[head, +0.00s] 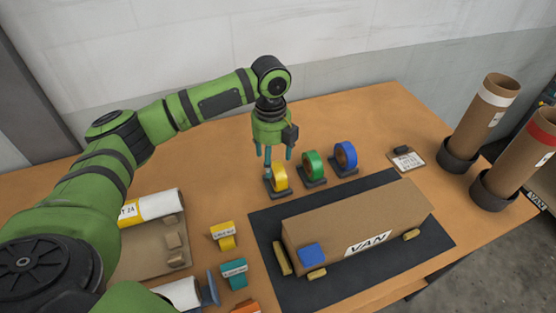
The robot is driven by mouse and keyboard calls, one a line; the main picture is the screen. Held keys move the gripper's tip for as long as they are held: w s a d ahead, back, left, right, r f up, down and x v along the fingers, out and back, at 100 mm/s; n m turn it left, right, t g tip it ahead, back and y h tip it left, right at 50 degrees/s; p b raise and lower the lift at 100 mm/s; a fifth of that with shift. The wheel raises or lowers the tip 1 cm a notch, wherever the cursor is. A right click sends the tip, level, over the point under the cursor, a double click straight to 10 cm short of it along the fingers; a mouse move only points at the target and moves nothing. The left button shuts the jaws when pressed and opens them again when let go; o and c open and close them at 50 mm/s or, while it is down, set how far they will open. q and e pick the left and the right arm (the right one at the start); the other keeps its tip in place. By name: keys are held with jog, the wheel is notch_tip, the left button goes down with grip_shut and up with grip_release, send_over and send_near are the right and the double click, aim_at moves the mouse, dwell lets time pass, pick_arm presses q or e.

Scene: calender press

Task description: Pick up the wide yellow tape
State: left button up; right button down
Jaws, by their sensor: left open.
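The yellow tape (280,177) is a roll standing upright on a small black stand, left of the green tape (314,165) and the blue tape (345,156). My left gripper (274,158) points down just above and slightly behind the yellow roll in the picture. Its teal fingers are apart with nothing between them. One finger overlaps the roll's upper left edge in view; I cannot tell whether it touches. My right gripper is not in view.
A cardboard box marked VAN (355,228) lies on a black mat (268,225) in front of the tapes. Cardboard tubes (484,115) stand in black holders at the right. Small yellow (223,236) and teal (235,273) labelled pieces stand left of the mat.

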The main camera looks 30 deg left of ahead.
aim_at(274, 168)
pick_arm(q)
jog(key=shift+f, duration=0.2)
jog(key=shift+s+d+f+p, duration=0.1)
jog(key=shift+s+f+p, duration=0.05)
jog(key=shift+p, duration=0.2)
jog(key=f, duration=0.1)
jog(key=f+p, duration=0.1)
jog(key=shift+s+d+f+p, duration=0.2)
jog(key=shift+d+f+p, duration=0.1)
jog(key=shift+d, duration=0.05)
jog(key=f, duration=0.2)
jog(key=shift+w+a+f, duration=0.1)
jog(key=shift+w+f, duration=0.2)
jog(key=shift+f, duration=0.05)
jog(key=shift+f+p, duration=0.3)
jog(key=c, duration=1.3)
jog(key=shift+o, duration=0.2)
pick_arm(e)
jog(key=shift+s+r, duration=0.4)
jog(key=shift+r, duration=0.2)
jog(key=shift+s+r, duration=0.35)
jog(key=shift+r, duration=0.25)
